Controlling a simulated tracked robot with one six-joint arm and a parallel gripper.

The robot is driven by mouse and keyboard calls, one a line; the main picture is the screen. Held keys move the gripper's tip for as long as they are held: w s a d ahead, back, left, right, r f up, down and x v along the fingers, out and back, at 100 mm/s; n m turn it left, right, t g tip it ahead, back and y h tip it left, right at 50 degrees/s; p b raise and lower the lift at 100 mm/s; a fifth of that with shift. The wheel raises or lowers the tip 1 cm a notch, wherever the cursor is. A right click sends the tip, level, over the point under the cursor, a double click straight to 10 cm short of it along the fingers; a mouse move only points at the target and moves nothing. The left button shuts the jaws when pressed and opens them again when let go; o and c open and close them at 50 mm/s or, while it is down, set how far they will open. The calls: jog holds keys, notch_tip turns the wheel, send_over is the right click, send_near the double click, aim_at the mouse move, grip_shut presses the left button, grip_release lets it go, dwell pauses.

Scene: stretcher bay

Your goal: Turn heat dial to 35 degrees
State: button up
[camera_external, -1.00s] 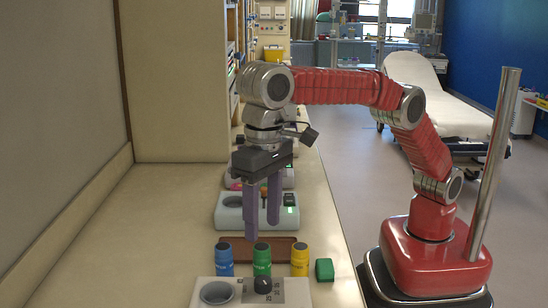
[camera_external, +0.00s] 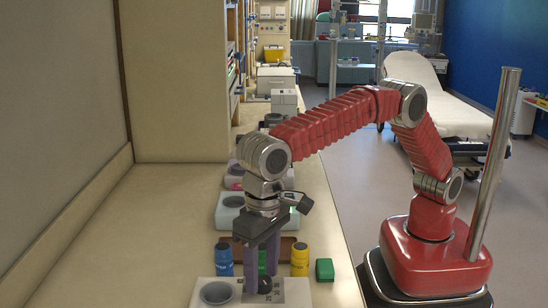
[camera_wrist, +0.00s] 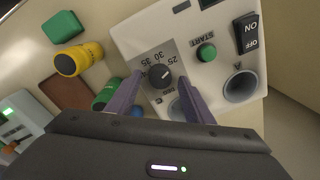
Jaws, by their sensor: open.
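The heat dial (camera_wrist: 161,77) is a round black knob on a grey plate printed with 25, 30 and 35, on a white heater unit (camera_wrist: 132,31). It has a light pointer mark; I cannot tell exactly which number it meets. In the external view the unit (camera_external: 205,293) is at the bottom of the bench, the dial (camera_external: 264,287) partly behind my fingers. My gripper (camera_external: 262,273) is open and points down at the dial. In the wrist view its purple fingertips (camera_wrist: 160,79) lie either side of the knob; contact is not clear.
The unit also has a green START button (camera_wrist: 206,52), an ON/OFF switch (camera_wrist: 249,33) and a round well (camera_wrist: 240,87). Close behind it stand a blue bottle (camera_external: 224,260), a yellow bottle (camera_external: 300,260) and a green block (camera_external: 324,270). A green bottle (camera_wrist: 106,92) is near my fingers.

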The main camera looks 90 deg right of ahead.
jog(key=shift+f, duration=0.25)
jog(key=shift+c, duration=0.4)
jog(key=c, duration=1)
jog(key=shift+o, duration=0.2)
